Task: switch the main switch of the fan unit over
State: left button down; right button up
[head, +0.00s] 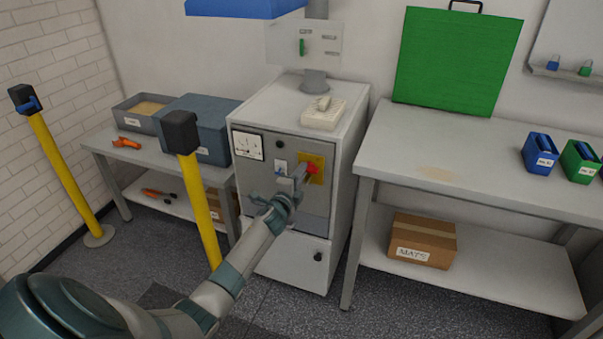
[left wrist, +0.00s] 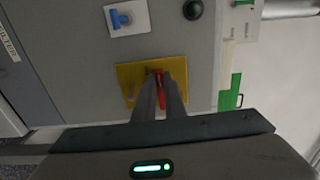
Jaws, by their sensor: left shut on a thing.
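The fan unit is a grey cabinet (head: 262,150) standing between the two benches. Its main switch is a red handle (head: 312,169) on a yellow plate (head: 317,176). My left gripper (head: 301,172) is at the front panel, at the red handle. In the left wrist view the fingers of my left gripper (left wrist: 159,88) are shut on the red handle (left wrist: 160,92), in front of the yellow plate (left wrist: 128,72). The fingers hide part of the handle. My right gripper is not in view.
A blue switch (left wrist: 121,19) on a white plate and a dark round knob (left wrist: 192,9) are near the yellow plate. A yellow post (head: 200,210) stands left of my left arm. A bench (head: 440,150) stands to the right, with a cardboard box (head: 423,240) on its lower shelf.

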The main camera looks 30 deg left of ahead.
pick_arm(q)
jog(key=c, duration=1.8)
grip_release()
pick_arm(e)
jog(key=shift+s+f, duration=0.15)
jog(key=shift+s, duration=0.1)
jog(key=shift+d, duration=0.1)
pick_arm(q)
jog(key=b+v, duration=0.1)
jog(key=v, duration=1.6)
jog(key=shift+s+d, duration=0.15)
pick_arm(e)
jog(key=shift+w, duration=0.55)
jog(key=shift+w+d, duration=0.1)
